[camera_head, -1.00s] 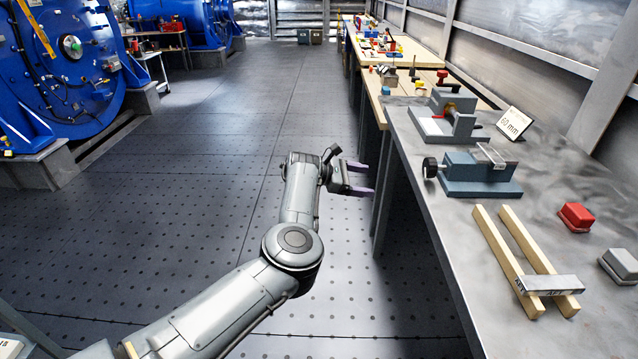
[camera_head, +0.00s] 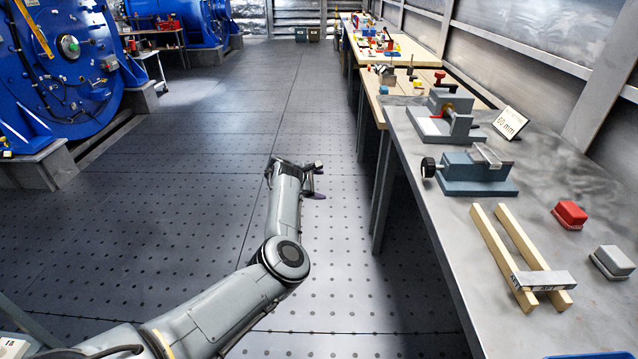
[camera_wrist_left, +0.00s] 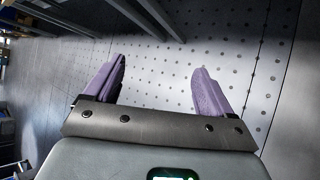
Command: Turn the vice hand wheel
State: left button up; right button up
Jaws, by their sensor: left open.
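A blue-grey vice (camera_head: 475,176) stands on the metal workbench, with a pale plate on its top. Its black hand wheel (camera_head: 428,167) is on the vice's left end, near the bench's left edge. My left gripper (camera_head: 318,182) is over the floor, left of the bench and apart from the wheel. Its purple fingers are spread and empty, as the left wrist view (camera_wrist_left: 160,68) also shows. That view has only floor and dark beams beyond the fingers, with no vice or wheel. My right gripper is not in view.
The workbench (camera_head: 410,140) also bears a grey fixture (camera_head: 445,118), a 60 mm sign (camera_head: 509,123), two wooden bars (camera_head: 500,255) with a metal block across them, a red block (camera_head: 570,214) and a grey block (camera_head: 613,262).

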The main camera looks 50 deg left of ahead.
pick_arm(q)
jog(key=shift+s+a+f+y, duration=0.1)
jog(key=shift+s+a+y, duration=0.2)
jog(key=shift+a, duration=0.4)
